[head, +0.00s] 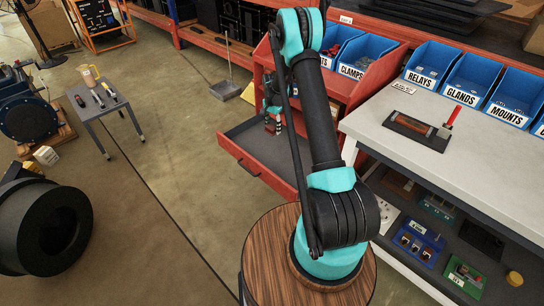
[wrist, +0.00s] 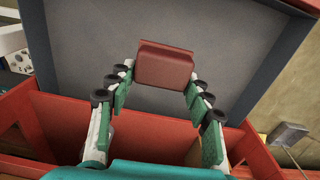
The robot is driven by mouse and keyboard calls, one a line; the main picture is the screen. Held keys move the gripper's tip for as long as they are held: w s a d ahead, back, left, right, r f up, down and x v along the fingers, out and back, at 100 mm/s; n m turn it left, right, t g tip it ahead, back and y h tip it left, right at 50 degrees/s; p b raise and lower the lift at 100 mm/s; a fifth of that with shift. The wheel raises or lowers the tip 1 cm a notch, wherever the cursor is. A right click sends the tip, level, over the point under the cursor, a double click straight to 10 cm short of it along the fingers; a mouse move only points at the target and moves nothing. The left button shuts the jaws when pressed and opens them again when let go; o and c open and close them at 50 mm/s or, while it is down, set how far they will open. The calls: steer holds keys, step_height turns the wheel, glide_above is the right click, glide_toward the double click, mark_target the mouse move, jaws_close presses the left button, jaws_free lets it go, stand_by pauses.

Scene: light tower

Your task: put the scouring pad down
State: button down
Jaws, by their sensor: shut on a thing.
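The scouring pad (wrist: 164,66) is a reddish-brown block, seen in the wrist view between the tips of my gripper (wrist: 158,79). My gripper is shut on it, with a green-padded finger on each side. Behind the pad in that view is the grey floor of an open drawer (wrist: 85,60). In the head view my gripper (head: 273,122) is by the red cabinet, over the inner end of the pulled-out drawer (head: 238,153). It is partly hidden by my arm, and the pad cannot be made out there. The height of the pad above the drawer floor is unclear.
The red cabinet (head: 268,55) carries blue bins (head: 366,52). A white-topped bench (head: 437,166) at right holds a dark tray (head: 408,127) and more bins. A grey stool (head: 95,103) with tools stands at left. A dustpan (head: 226,88) is on the floor beyond the drawer, whose visible floor is bare.

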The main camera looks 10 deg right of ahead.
mark_target(273, 156)
step_height(273, 156, down, 18)
steer(key=shift+f, duration=0.1)
stand_by(0.4)
steer(key=c, duration=0.7)
jaws_free()
